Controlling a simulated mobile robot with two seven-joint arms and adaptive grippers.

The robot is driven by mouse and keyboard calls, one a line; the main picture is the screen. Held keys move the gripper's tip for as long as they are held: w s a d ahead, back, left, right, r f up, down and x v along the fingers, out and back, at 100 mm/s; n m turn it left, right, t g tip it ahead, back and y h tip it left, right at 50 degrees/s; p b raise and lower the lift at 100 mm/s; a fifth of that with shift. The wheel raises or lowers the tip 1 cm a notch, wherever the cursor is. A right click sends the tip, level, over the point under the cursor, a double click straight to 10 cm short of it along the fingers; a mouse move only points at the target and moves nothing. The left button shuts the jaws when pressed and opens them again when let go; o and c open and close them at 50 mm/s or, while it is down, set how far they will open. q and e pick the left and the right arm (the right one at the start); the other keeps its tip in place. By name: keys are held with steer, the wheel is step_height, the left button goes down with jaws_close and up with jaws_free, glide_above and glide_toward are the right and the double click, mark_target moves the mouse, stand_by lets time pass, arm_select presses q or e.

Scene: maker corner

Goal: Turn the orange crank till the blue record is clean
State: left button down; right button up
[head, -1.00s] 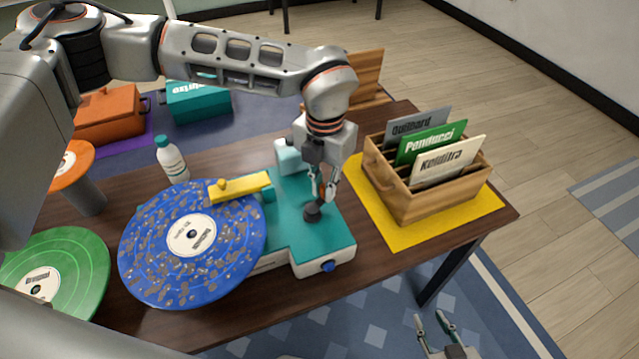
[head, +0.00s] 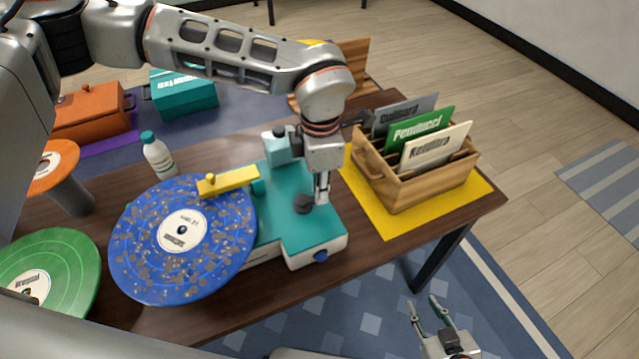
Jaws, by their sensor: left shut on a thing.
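The blue record (head: 150,222) lies flat on the teal and white machine (head: 318,232), with brown-grey specks over much of its face. A yellow arm (head: 229,180) reaches over its far edge. A dark round hub (head: 303,204) sits on the machine's top. My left gripper (head: 322,194) points down just right of this hub and is shut on what appears to be the crank handle. The gripper hides the handle, and I see no orange on the crank. My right gripper (head: 428,312) is open and empty, low in front of the table.
A wooden crate (head: 424,190) of record sleeves stands on a yellow mat (head: 391,221) to the right. A white bottle (head: 159,157) stands behind the blue record. A green record (head: 62,262) and an orange record (head: 62,165) are at left. My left arm spans the table's far side.

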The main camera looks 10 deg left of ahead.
arm_select(q)
steer(key=shift+s+m, duration=0.15)
steer(key=shift+m, duration=0.35)
steer(key=c, duration=2)
jaws_free()
steer(key=shift+s, duration=0.1)
step_height(320, 180, up, 12)
steer(key=shift+r, duration=0.1)
